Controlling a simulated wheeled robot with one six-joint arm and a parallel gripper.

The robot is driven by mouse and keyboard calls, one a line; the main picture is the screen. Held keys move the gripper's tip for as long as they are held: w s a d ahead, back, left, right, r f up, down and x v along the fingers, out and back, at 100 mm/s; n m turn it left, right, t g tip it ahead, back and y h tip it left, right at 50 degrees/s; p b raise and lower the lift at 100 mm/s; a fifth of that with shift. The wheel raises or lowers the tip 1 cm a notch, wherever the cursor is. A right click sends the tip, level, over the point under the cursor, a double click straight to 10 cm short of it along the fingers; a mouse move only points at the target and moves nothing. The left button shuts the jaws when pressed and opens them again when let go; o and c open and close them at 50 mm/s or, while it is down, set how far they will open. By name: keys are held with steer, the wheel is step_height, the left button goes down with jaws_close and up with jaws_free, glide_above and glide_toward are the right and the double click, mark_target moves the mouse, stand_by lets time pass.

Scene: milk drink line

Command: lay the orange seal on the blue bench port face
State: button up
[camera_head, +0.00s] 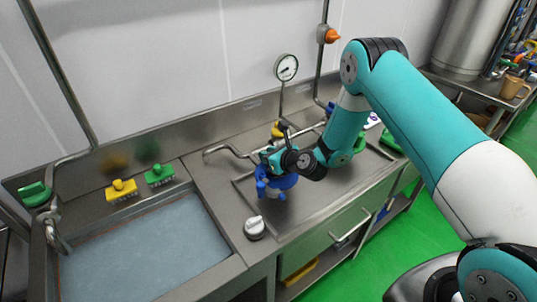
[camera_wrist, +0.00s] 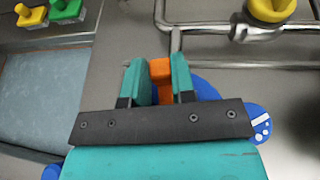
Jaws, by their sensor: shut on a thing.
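My gripper (camera_wrist: 160,82) is shut on the orange seal (camera_wrist: 160,70), which shows as a narrow upright orange piece between the teal fingers. The blue bench port (camera_wrist: 208,90) lies below and behind the fingers in the wrist view, largely hidden by my gripper. A round blue lobe with white marks (camera_wrist: 260,124) shows at the right. In the head view, my gripper (camera_head: 270,156) is just over the blue bench port (camera_head: 284,182) on the steel bench. The seal is hidden there, and I cannot tell whether it touches the port face.
A gauge (camera_head: 286,67) and a bent pipe (camera_head: 230,149) are behind. Bare bench lies right of the port.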

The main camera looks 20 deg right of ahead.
steer(key=shift+f, duration=0.35)
stand_by(0.3)
steer(key=o, duration=1)
steer(key=shift+b, duration=0.3)
steer(key=b+v, duration=0.7)
steer(key=v, duration=1)
steer(key=shift+s, duration=0.2)
